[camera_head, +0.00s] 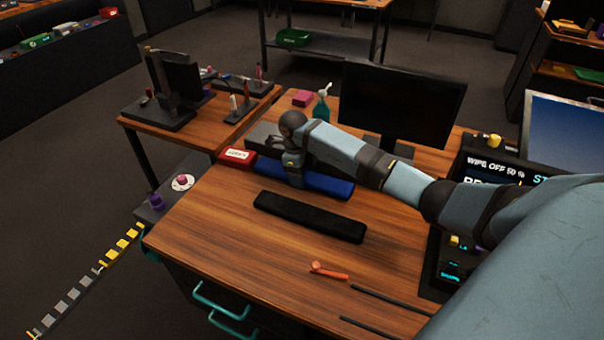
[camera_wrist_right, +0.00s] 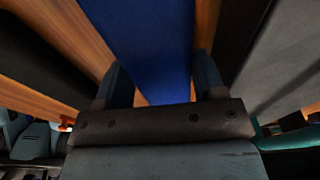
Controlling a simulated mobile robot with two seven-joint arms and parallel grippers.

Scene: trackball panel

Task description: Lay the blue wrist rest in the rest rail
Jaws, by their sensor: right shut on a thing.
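The blue wrist rest (camera_head: 325,184) is a long bar lying across the back of the wooden desk in the head view. My right gripper (camera_head: 293,180) comes down on it near its left half and is shut on it. In the right wrist view the blue rest (camera_wrist_right: 152,45) runs between the two fingers of the gripper (camera_wrist_right: 155,85). I cannot tell whether it touches the desk. Two thin dark parallel strips (camera_head: 390,299) at the desk's front right look like the rest rail. My left gripper is not in view.
A black wrist rest (camera_head: 308,217) lies in front of the blue one. A red box (camera_head: 236,158) stands at its left end, a monitor (camera_head: 402,103) behind. An orange tool (camera_head: 328,271) lies near the strips. A dark control panel (camera_head: 446,262) is at right. The front-left desk is clear.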

